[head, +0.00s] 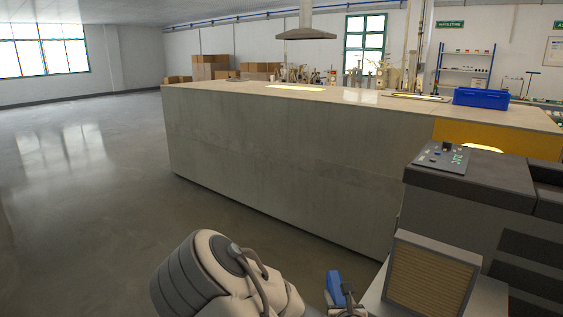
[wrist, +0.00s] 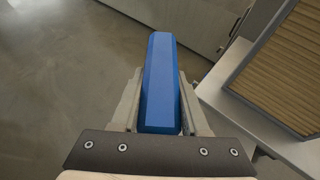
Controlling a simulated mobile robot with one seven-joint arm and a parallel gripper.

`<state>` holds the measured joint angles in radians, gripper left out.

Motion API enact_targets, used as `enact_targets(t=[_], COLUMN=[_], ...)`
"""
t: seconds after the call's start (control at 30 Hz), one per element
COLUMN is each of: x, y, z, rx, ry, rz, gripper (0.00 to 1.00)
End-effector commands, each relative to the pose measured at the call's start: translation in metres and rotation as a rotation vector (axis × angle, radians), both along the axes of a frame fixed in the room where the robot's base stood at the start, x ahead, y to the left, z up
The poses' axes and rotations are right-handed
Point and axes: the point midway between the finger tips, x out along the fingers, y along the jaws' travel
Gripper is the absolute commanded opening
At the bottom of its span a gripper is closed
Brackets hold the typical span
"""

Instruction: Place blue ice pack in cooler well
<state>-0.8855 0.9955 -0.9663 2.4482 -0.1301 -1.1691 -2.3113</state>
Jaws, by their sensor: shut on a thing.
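The blue ice pack (wrist: 160,80) is a long blue block held between the two fingers of my gripper (wrist: 160,105) in the wrist view. The pack points away from the wrist, with floor and a grey wall behind it. In the head view the blue pack (head: 334,287) shows at the bottom, with part of my gripper (head: 343,295) beside it, left of a framed tan panel. I cannot make out a cooler well in either view.
The framed tan ribbed panel (head: 432,277) stands on a light ledge (wrist: 235,115) close to the right of my gripper. A dark machine with a control panel (head: 443,158) is behind it. A long grey counter (head: 280,160) carries a blue crate (head: 481,98). Open floor (head: 80,200) lies left.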

Motion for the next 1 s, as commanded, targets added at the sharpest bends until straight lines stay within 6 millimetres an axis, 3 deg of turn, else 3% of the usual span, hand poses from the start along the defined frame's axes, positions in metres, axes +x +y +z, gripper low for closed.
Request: enact_targets(t=[0.03, 0.3, 0.77, 1.0], x=[0.0, 0.0, 0.0, 0.001], y=[0.0, 0.0, 0.0, 0.0], z=[0.017, 0.048, 0.057, 0.071], rx=[0.0, 0.0, 0.0, 0.001], ry=[-0.003, -0.003, -0.003, -0.003], rz=[0.0, 0.0, -0.001, 0.0], gripper=[0.0, 0.0, 0.0, 0.0])
